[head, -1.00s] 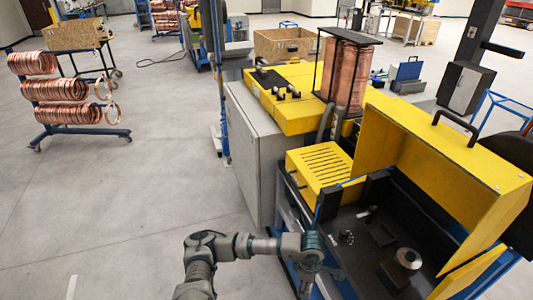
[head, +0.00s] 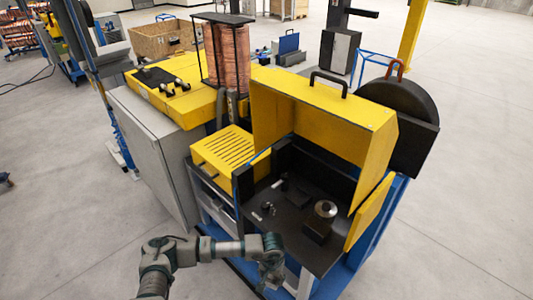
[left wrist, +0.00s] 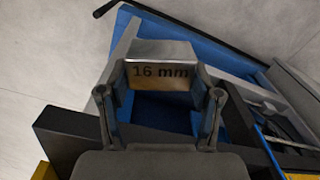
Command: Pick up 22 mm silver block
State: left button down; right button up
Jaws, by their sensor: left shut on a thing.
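My left gripper (head: 272,268) is low in the head view, in front of the open yellow machine. In the left wrist view its two fingers are shut on a silver block (left wrist: 160,54) marked "16 mm". The block's printed face is brownish and faces the camera. No block marked 22 mm can be made out. Small metal pieces (head: 267,208) lie on the machine's dark bed (head: 290,228), too small to read. My right gripper is not in view.
The open yellow hood (head: 335,110) stands over the dark bed, which holds a round silver part (head: 325,209) on a dark block. A slotted yellow box (head: 230,150) and a grey cabinet (head: 155,150) are to the left. Floor at the right is clear.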

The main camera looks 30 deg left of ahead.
aim_at(147, 72)
jog(key=j+z, duration=0.1)
jog(key=j, duration=0.95)
jog(key=k+j+z, duration=0.15)
jog(key=j, duration=0.9)
jog(key=j+z, duration=0.1)
jog(key=j, duration=0.55)
jog(key=j+z, duration=0.1)
jog(key=j, duration=0.55)
jog(key=j+z, duration=0.15)
jog(key=j, duration=0.5)
jog(key=j+z, duration=0.1)
jog(key=j, duration=0.55)
jog(key=j+z, duration=0.1)
jog(key=j, duration=0.55)
jog(key=k+j+z, duration=0.1)
jog(key=j, duration=0.55)
jog(key=k+j+z, duration=0.1)
jog(key=j, duration=0.5)
jog(key=k+j+z, duration=0.1)
jog(key=j, duration=0.5)
jog(key=k, duration=0.1)
